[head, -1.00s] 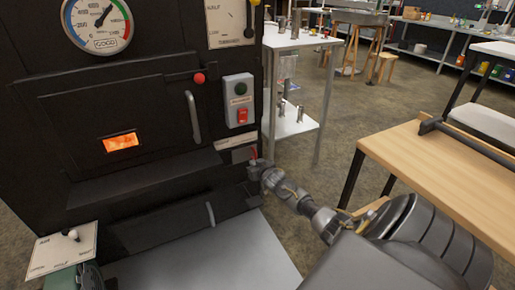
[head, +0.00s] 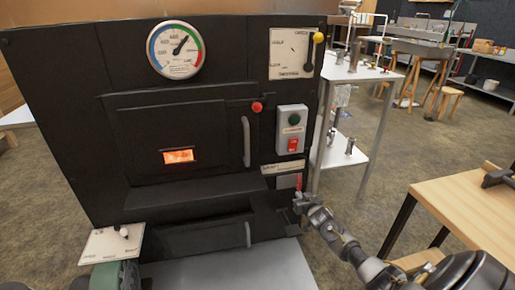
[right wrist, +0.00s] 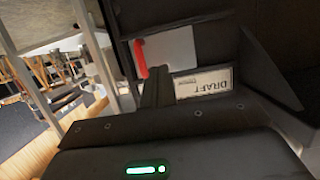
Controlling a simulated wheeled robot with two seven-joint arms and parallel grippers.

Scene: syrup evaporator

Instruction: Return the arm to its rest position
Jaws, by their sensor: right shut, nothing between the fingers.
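My right gripper (head: 299,203) is shut and empty at the lower right corner of the black evaporator (head: 75,110). It is close to a red lever (head: 299,182) on a grey plate; I cannot tell whether it touches it. In the right wrist view the red lever (right wrist: 140,58) stands just beyond the gripper, beside a label reading DRAFT (right wrist: 203,83). My right arm comes in from the lower right. My left gripper is not in view.
The firebox door has a glowing window (head: 179,156) and a handle (head: 246,142). A switch box (head: 291,130) sits above the lever. A white shelf stand (head: 372,75) is right of the evaporator, and a wooden table (head: 475,200) stands at right. Floor shows between them.

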